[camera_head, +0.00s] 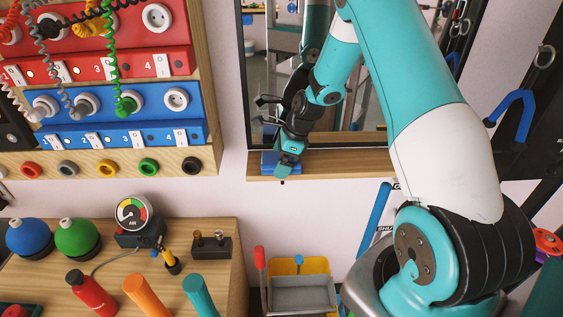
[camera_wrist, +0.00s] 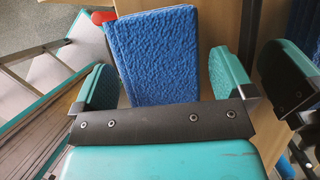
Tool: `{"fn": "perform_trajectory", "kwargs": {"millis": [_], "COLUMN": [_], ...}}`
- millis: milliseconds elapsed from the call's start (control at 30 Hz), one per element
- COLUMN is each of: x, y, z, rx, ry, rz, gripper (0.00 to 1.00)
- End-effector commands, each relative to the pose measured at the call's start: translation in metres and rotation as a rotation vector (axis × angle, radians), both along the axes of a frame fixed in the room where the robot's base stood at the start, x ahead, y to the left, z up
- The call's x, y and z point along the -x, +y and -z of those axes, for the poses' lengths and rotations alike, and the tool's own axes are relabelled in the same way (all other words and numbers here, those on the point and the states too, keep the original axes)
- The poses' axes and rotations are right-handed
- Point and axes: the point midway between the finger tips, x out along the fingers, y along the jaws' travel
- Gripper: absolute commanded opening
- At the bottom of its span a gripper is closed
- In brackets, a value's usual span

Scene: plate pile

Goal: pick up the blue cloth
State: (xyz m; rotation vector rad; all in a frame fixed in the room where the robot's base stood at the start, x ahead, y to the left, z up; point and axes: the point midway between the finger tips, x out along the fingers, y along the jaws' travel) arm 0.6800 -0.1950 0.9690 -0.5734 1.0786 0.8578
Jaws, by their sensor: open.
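The blue cloth (camera_wrist: 155,50) is a folded, textured pad. It lies on the wooden shelf (camera_head: 340,166) below the mirror, and a small part of it (camera_head: 268,163) shows beside my gripper in the head view. My gripper (camera_head: 287,161) is at the shelf, in front of the cloth. In the wrist view my gripper (camera_wrist: 161,80) is open, with a teal finger on each side of the cloth and a gap visible on each side. The near edge of the cloth is hidden behind the dark gripper body.
A mirror (camera_head: 285,60) stands right behind the shelf, and my gripper's reflection shows in the wrist view. A workbench (camera_head: 215,255) with bottles and a gauge (camera_head: 133,211) is at lower left. A grey bin (camera_head: 302,294) stands below. A socket panel (camera_head: 110,90) is on the left wall.

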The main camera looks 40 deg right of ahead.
Motion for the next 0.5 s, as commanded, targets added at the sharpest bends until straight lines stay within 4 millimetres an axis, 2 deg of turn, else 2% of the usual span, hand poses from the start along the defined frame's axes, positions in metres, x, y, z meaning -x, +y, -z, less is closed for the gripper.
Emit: {"fn": "perform_trajectory", "kwargs": {"millis": [333,367,500], "x": [0.0001,0.0000,0.0001], "y": [-0.0005,-0.0006,-0.0005], "z": [0.0027,0.0028,0.0028], "rx": [0.000,0.000,0.000], "ry": [0.000,0.000,0.000], "rz": [0.001,0.001,0.001], "gripper": [1.00,0.98,0.65]}}
